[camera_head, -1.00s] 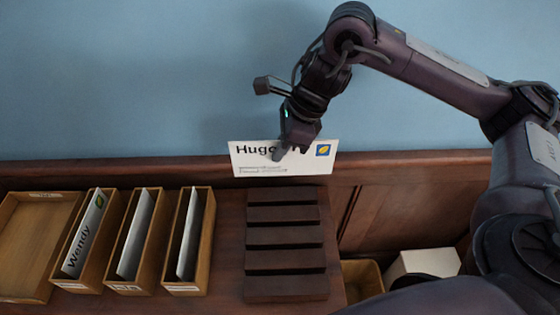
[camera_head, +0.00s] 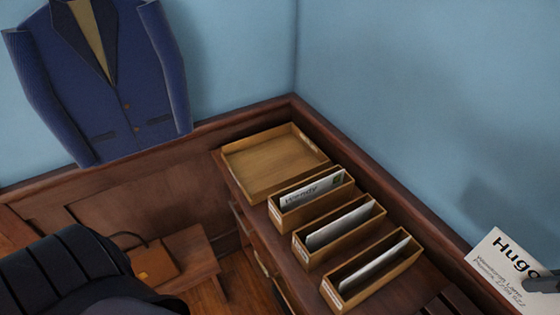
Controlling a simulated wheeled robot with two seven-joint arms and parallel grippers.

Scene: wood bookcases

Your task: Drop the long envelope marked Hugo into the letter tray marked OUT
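The long white envelope marked Hugo (camera_head: 492,262) is at the right edge, tilted, with smaller address lines under the name. My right gripper (camera_head: 541,285) shows only in part over its right side and appears shut on it. The rest of that gripper and the envelope's right end are cut off. A flat, wide wooden tray (camera_head: 270,165) lies empty at the far corner end of the dark wood top. I cannot read an OUT mark on it. The envelope is well to the right of this tray. My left gripper is not in view.
Three narrow wooden boxes stand in a row between tray and envelope: one with a Wendy envelope (camera_head: 309,196), a middle one (camera_head: 345,245), and a near one (camera_head: 380,284), each holding an envelope. A raised ledge (camera_head: 370,175) runs along the wall. A blue jacket (camera_head: 110,90) hangs left.

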